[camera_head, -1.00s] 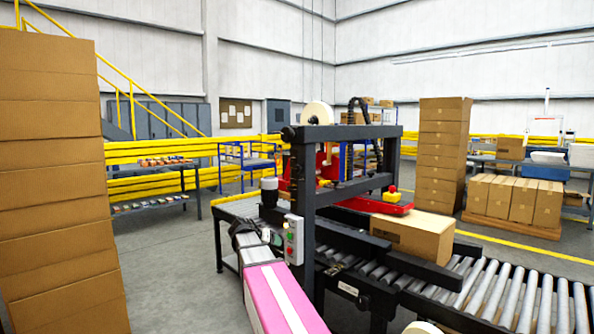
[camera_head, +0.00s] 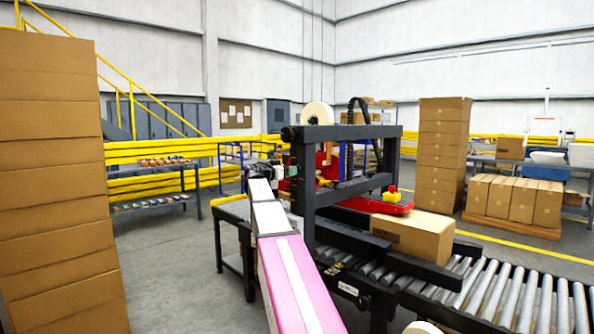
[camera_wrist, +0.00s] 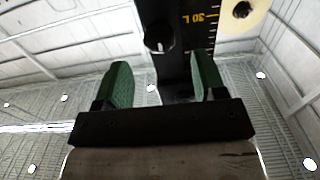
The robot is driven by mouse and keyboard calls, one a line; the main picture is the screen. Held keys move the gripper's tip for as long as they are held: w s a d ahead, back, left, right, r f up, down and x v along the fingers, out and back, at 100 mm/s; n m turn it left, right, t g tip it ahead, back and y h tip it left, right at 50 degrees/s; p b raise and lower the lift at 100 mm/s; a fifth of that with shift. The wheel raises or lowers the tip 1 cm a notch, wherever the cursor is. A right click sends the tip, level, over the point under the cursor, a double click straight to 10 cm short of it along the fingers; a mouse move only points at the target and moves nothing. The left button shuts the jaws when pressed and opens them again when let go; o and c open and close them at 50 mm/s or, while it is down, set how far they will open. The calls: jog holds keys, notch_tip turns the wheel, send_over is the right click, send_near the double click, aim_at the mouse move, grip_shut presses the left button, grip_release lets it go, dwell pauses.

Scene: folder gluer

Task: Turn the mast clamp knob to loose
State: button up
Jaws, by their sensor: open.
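The mast clamp knob (camera_wrist: 158,38) is a round dark knob with a small pale mark, seen on the black mast (camera_wrist: 185,60) in the wrist view. The mast carries a yellow scale marked 30. My gripper (camera_wrist: 158,82) is open, its two green-padded fingers wide apart and empty. The knob shows beyond the fingertips, roughly between them in the picture and not held. In the head view my arm reaches to the left post of the black machine frame (camera_head: 302,185).
A carton (camera_head: 415,236) sits in the machine, below a red arm with a yellow-and-red button (camera_head: 391,194). The roller conveyor (camera_head: 500,290) runs to the lower right. A tall carton stack (camera_head: 55,180) stands at left. A tape roll (camera_head: 318,114) tops the frame.

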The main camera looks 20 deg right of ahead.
aim_at(299, 169)
jog(key=x, duration=0.6)
jog(key=c, duration=0.9)
